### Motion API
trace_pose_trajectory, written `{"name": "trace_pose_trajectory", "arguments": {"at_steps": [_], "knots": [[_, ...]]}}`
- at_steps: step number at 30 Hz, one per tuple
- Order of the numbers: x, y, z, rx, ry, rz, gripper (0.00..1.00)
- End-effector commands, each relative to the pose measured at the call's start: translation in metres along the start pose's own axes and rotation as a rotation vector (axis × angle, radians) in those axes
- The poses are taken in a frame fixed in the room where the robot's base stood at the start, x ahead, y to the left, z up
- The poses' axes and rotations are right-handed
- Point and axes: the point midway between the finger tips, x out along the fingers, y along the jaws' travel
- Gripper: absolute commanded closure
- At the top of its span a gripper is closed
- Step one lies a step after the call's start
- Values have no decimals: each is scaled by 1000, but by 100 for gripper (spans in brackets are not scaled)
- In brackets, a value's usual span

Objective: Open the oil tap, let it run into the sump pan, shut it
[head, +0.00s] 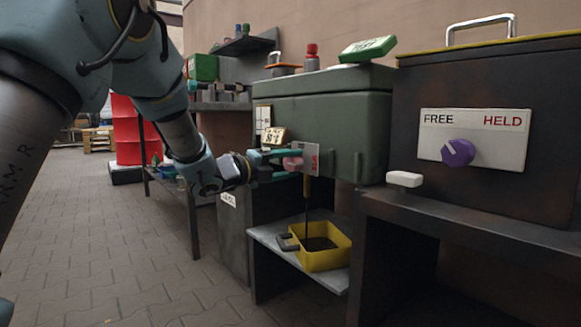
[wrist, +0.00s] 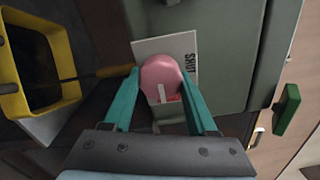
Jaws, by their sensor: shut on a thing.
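The oil tap's pink handle (head: 292,163) is on the front of the green tank (head: 325,120), against a white plate (head: 311,158). My gripper (head: 284,164) is shut on this handle. In the wrist view the rounded pink handle (wrist: 162,72) sits between my teal fingers (wrist: 160,88), and the plate shows the word SHUT beside it. A thin dark brown stream (head: 307,208) runs straight down from below the tap into the yellow sump pan (head: 335,259). The pan stands on the shelf under the tank with dark liquid inside. It also shows in the wrist view (wrist: 73,60).
To the right is a dark cabinet with a FREE/HELD plate (head: 435,130), a purple knob (head: 458,153) and a white handle (head: 404,179). A red drum (head: 128,135) stands far left. The paved floor at left is clear.

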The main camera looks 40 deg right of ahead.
Motion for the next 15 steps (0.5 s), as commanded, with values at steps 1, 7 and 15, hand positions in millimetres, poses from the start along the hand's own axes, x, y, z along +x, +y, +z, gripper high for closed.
{"name": "trace_pose_trajectory", "arguments": {"at_steps": [1,7,15], "knots": [[0,1,-1,1,1,3,98],[0,1,-1,1,2,3,41],[0,1,0,0,1,2,12]]}}
